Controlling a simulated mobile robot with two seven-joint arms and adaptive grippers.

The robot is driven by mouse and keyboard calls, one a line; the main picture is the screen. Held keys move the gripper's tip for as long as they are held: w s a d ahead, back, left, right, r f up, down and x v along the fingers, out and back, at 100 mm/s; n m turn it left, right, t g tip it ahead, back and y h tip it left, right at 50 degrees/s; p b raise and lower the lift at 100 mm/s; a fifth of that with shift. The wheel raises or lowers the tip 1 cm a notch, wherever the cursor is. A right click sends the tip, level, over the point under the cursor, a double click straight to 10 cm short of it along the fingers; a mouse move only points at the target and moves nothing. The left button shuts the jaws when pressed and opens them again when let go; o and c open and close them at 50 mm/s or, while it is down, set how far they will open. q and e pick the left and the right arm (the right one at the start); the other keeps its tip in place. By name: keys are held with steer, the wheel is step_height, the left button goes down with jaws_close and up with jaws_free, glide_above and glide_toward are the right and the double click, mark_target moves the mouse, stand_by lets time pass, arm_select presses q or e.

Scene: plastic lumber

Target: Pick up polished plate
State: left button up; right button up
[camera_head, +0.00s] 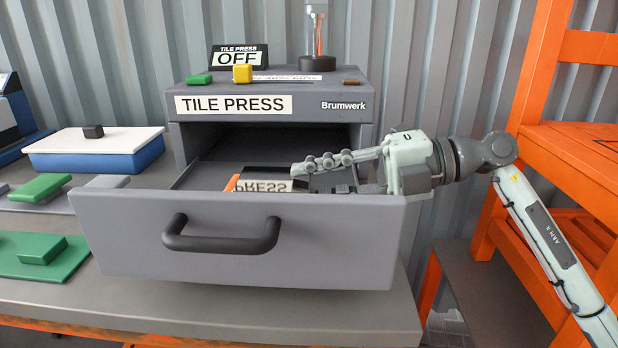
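The tile press drawer (130,235) is pulled open. Inside it lies a shiny plate (262,186) that mirrors lettering reading like "PRESS", with a dark band and a bit of orange beside it. I take it to be the polished plate; the drawer front hides its lower part. My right gripper (318,164) reaches in from the right over the drawer, its fingers pointing left, by the right end of the plate. I cannot tell whether it touches the plate, and its finger gap is not clear. My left gripper is out of view.
The grey tile press (345,122) stands behind the drawer, with an "OFF" sign (240,57) and green, yellow and brown blocks on top. Green lidded pieces (42,250) and a blue-white box (95,150) are at left. An orange frame (560,150) stands at right.

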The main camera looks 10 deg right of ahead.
jaws_close()
stand_by(0.5)
step_height(320, 180, up, 3)
steer(key=p, duration=0.2)
steer(key=shift+f+p, duration=0.15)
steer(key=shift+p, duration=0.15)
steer(key=shift+f, duration=0.1)
steer(key=r+b+v, duration=0.2)
steer(key=v, duration=1.2)
steer(key=shift+r+b, duration=0.25)
steer(key=shift+b, duration=0.1)
steer(key=shift+d, duration=0.15)
